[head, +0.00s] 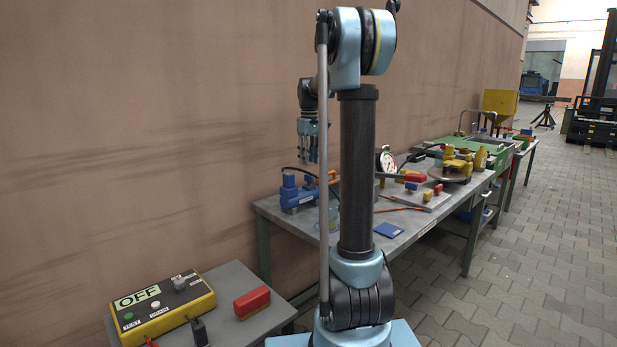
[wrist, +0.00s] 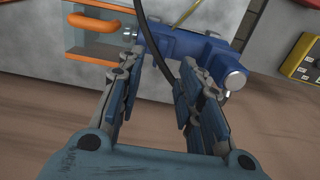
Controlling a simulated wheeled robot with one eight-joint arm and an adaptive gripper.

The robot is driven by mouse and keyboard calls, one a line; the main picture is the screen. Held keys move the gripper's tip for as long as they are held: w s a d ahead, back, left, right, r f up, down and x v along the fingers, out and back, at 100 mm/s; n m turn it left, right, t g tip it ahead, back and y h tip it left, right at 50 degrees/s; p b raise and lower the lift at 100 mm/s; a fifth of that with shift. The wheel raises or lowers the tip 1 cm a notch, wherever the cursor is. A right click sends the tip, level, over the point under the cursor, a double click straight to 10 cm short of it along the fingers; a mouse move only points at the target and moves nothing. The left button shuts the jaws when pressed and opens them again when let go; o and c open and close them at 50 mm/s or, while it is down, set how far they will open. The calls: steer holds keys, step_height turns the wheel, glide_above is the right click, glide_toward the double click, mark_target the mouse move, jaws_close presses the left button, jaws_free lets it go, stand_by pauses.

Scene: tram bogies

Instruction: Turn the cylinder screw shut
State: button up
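A blue cylinder unit (head: 296,192) stands on the near left part of the grey workbench, by the wall. In the wrist view its blue body (wrist: 190,45) lies crosswise beyond my fingertips, with a silver round end (wrist: 235,81) at the right. I cannot tell for sure which silver part is the cylinder screw. My gripper (head: 309,158) hangs fingers down above and behind the unit, near the wall. In the wrist view my gripper (wrist: 163,72) is open, with nothing clearly held between its fingers. A dark hose (wrist: 157,48) passes between the fingers in the picture.
An orange handle (wrist: 94,22) is beside the unit. A round dial gauge (head: 387,160), a yellow machine (head: 458,163) and a blue pad (head: 388,230) are on the workbench (head: 408,222). A yellow OFF box (head: 160,307) and red block (head: 252,302) sit on a lower table.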

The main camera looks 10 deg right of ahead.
mark_target(309, 179)
step_height(309, 179, down, 7)
steer(key=shift+f, duration=0.1)
stand_by(0.3)
jaws_close()
